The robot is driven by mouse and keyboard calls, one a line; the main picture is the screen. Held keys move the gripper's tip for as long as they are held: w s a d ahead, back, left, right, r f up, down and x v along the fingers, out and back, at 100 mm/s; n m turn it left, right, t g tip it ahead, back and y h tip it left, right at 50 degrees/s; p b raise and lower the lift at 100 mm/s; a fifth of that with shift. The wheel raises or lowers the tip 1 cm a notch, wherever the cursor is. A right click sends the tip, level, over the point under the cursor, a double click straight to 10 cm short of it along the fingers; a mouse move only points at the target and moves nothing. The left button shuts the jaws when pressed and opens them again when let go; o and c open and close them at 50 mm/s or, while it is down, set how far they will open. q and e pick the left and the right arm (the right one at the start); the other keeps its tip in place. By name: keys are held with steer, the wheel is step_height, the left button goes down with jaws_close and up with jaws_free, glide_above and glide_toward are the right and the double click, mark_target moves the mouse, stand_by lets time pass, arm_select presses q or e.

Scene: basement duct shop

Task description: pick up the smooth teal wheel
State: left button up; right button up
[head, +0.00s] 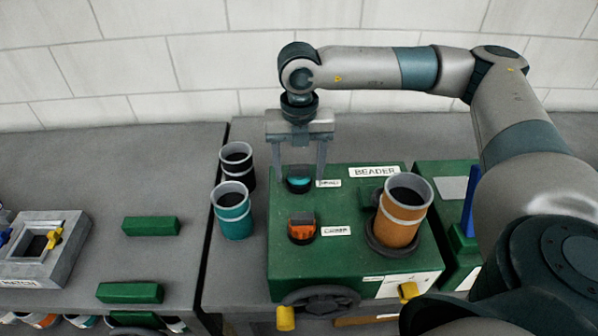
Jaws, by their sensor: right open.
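The smooth teal wheel (299,180) sits in a dark round seat at the back left of the top of the green beader machine (345,265). My right gripper (308,176) points down over it from behind, with its two fingers apart, one on each side of the wheel. The fingers look empty; whether they touch the wheel I cannot tell. A small label (328,183) is beside the wheel. My left gripper is not in view.
An orange wheel (302,226) sits in front of the teal one. An orange duct piece (401,216) stands on the machine's right. Black (237,171) and teal (232,217) duct pieces stand left of it. Green blocks (151,226) lie on the left bench (105,165).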

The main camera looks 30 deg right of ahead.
mark_target(299, 166)
stand_by(0.4)
steer(key=c, duration=1.1)
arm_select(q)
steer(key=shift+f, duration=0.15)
arm_select(e)
steer(key=shift+r, duration=0.1)
steer(key=shift+r+b, duration=0.55)
steer(key=shift+b, duration=0.05)
step_height(299, 166, up, 2)
steer(key=shift+r+b, duration=0.25)
steer(key=shift+b, duration=0.5)
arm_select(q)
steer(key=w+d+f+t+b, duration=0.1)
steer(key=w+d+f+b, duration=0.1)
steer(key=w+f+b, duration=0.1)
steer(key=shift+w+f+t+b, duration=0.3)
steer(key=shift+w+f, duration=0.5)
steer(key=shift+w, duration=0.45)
arm_select(e)
steer(key=shift+s+d+r, duration=0.15)
steer(key=shift+s+r, duration=1.05)
steer(key=shift+s, duration=0.75)
steer(key=shift+s+d+r, duration=0.15)
steer(key=shift+s+r, duration=1.05)
steer(key=shift+s, duration=0.75)
steer(key=shift+s+d+r, duration=0.15)
steer(key=shift+s+r, duration=1.05)
steer(key=shift+s, duration=0.75)
